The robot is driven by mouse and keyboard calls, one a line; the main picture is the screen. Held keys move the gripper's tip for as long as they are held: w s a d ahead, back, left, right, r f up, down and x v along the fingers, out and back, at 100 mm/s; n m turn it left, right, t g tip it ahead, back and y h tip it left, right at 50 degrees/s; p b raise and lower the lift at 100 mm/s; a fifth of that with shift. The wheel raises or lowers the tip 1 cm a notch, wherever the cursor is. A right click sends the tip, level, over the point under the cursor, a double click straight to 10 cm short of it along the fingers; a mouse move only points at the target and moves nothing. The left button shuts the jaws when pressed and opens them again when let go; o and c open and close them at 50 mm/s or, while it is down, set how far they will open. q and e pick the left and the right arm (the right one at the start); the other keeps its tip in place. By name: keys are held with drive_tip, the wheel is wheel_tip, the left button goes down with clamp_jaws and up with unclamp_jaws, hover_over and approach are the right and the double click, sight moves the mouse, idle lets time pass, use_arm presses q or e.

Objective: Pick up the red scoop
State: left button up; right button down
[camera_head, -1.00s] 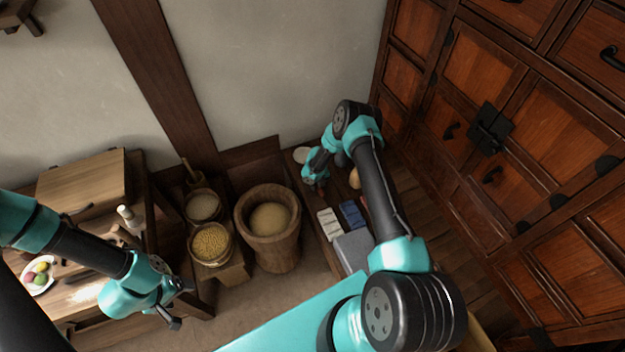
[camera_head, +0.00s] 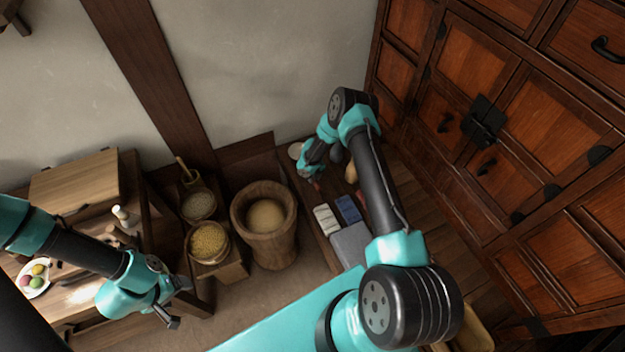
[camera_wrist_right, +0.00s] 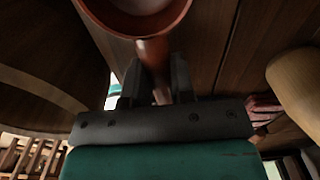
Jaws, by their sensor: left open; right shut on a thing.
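The red scoop shows in the right wrist view, with its round reddish-brown bowl (camera_wrist_right: 133,22) at the top and its handle running down between the fingers. My right gripper (camera_wrist_right: 155,85) is shut on the scoop's handle. In the head view my right gripper (camera_head: 310,178) is at the far part of the low dark bench, and only a small bit of red shows by its fingers. I cannot tell whether the scoop touches the bench. My left gripper (camera_head: 182,302) is open and empty, beside the table at the left.
White (camera_head: 326,219) and blue (camera_head: 347,209) blocks and a grey box (camera_head: 351,243) lie on the bench. A tan object (camera_head: 351,172) is right of my right gripper. Wooden cabinets (camera_head: 540,130) line the right.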

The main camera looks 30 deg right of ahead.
wheel_tip(320, 180, up, 8)
drive_tip(key=shift+f, duration=0.1)
idle(0.7)
